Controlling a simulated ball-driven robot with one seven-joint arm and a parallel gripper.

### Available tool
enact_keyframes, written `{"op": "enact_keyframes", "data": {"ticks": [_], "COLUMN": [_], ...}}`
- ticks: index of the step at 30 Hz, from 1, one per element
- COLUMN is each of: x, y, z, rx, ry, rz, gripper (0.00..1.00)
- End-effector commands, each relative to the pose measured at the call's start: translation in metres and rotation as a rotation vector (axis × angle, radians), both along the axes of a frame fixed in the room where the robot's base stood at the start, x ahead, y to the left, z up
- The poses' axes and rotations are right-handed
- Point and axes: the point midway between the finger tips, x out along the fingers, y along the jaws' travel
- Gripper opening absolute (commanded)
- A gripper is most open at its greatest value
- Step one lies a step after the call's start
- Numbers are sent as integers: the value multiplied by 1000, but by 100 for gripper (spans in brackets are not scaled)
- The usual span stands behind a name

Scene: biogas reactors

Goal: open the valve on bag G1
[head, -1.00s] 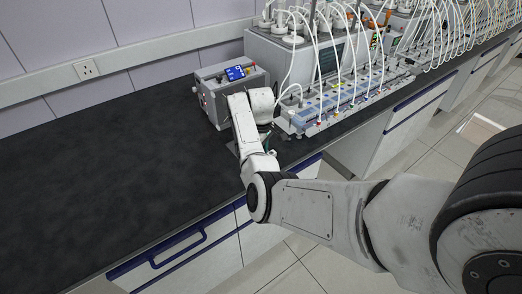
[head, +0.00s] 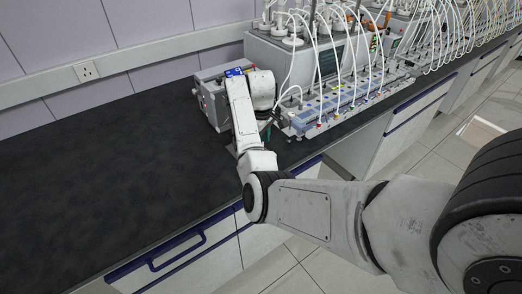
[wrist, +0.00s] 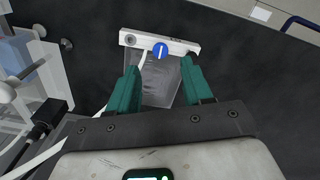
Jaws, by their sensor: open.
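A clear flat bag (wrist: 162,88) with a white bar (wrist: 186,45) across its far end shows in the wrist view. A blue valve knob (wrist: 160,50) with a pale mark sits on the middle of the bar. I cannot read a label that names the bag. My gripper (wrist: 160,68) is open, its two green fingers apart over the bag, with the knob just beyond the fingertips and between their lines. I cannot tell the height gap. In the head view the bag is hidden behind my arm, and only a little green of my gripper (head: 266,130) shows.
A long rack with tubes and valves (head: 340,105) stands to the right. The dark bench top (head: 100,165) is clear on the left. Blue-handled drawers (head: 178,250) lie below.

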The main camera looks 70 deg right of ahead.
Motion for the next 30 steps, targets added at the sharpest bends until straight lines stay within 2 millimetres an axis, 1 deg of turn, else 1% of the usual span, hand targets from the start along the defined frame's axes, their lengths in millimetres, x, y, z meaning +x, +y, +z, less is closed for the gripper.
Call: {"op": "enact_keyframes", "data": {"ticks": [1,3,6,10,15,30], "x": [1,1,1,1,0,0], "y": [-1,-1,-1,0,0,0], "z": [9,21,35,47,51,50], "rx": [-3,-2,-2,-1,0,0], "ry": [-3,-3,-3,-2,0,0], "rz": [0,0,1,1,1,1], "gripper": [50,50,50,50,50,50]}}
